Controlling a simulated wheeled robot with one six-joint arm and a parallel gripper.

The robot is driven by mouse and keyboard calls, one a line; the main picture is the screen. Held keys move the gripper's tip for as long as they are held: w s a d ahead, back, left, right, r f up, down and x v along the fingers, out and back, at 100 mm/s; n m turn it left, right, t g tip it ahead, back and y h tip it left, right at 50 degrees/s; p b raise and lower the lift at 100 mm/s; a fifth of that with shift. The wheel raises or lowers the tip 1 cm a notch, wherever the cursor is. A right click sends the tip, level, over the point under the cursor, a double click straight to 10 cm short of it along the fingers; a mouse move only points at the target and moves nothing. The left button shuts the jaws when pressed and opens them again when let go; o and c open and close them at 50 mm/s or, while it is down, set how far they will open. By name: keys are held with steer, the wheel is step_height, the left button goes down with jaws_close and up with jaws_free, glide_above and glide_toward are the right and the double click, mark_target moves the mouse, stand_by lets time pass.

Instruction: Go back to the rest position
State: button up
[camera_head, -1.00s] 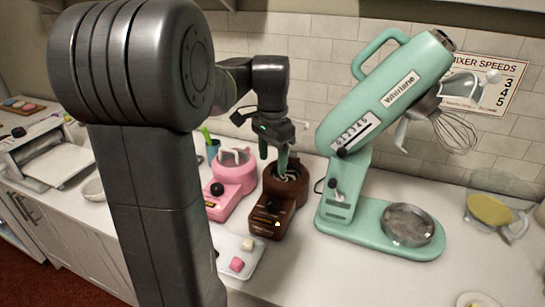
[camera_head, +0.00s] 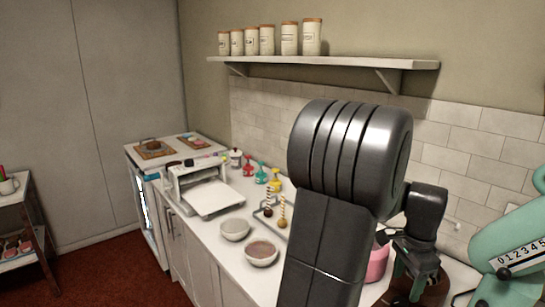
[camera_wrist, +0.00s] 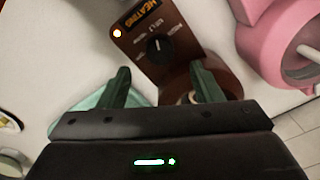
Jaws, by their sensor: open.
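My gripper (camera_wrist: 160,80) is open in the wrist view, its two green fingers apart with nothing seen between them. It is over the brown heating pot (camera_wrist: 158,42), whose front panel has a dial, a glowing light and the word HEATING. The head view shows the brown pot (camera_head: 432,288) at the lower right, partly covered by my arm; the fingertips are hard to make out there. I cannot tell from these views how high the fingers are above the pot or whether they touch it.
A pink machine (camera_wrist: 275,45) stands beside the brown pot. The mint mixer (camera_head: 510,255) is at the right edge. Left of my arm are two bowls (camera_head: 262,252), a rack with dipped sticks, bottles and a white sheeter (camera_head: 208,195). A shelf (camera_head: 330,62) with canisters hangs above.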

mark_target(401, 301)
step_height(401, 301, down, 6)
steer(key=shift+f, duration=0.15)
stand_by(0.5)
step_height(401, 301, up, 14)
step_height(401, 301, down, 14)
steer(key=n+p, duration=0.1)
steer(key=n, duration=0.4)
steer(key=n+p, duration=0.1)
steer(key=n, duration=0.3)
steer(key=shift+n, duration=0.4)
step_height(401, 301, up, 10)
steer(key=b, duration=0.1)
steer(key=shift+f, duration=0.15)
steer(key=shift+a, duration=0.1)
stand_by(0.3)
